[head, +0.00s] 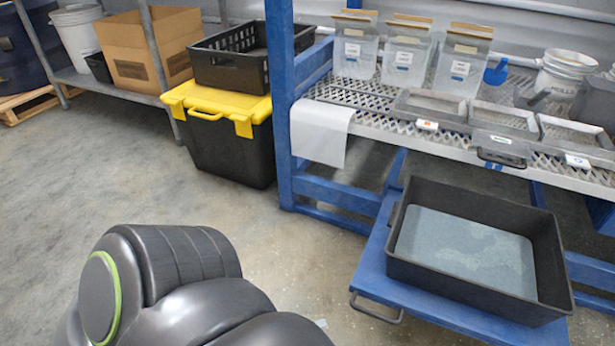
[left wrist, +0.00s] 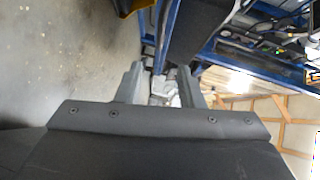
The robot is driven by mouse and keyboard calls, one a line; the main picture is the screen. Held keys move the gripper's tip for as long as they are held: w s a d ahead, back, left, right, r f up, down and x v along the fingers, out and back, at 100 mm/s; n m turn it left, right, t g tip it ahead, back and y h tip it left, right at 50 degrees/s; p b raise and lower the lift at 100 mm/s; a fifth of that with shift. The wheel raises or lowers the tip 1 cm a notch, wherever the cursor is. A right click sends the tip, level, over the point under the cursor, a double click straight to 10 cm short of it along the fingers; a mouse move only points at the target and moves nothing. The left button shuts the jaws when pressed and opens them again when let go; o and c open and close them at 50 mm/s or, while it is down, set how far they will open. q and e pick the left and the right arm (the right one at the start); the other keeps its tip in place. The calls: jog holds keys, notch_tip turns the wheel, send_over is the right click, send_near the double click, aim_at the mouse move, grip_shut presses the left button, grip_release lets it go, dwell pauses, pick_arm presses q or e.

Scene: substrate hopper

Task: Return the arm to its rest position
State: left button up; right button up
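My left arm (head: 175,285) fills the lower left of the head view as dark grey rounded links with a green ring. It is over the concrete floor, left of the blue rack and clear of it in the picture. My left gripper (left wrist: 159,85) shows in the left wrist view with its two grey fingers apart and nothing visibly held between them. In the head view the gripper is mostly hidden behind the arm links. My right arm and right gripper are not in either view.
A black tub (head: 400,268) with grey material sits on a low blue platform (head: 370,265). A yellow-lidded tote (head: 225,150) stands behind. Floor at left is clear.

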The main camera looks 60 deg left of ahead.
pick_arm(q)
jog(key=shift+s+a+r, duration=0.1)
jog(key=shift+s+a, duration=0.1)
jog(key=shift+s, duration=0.4)
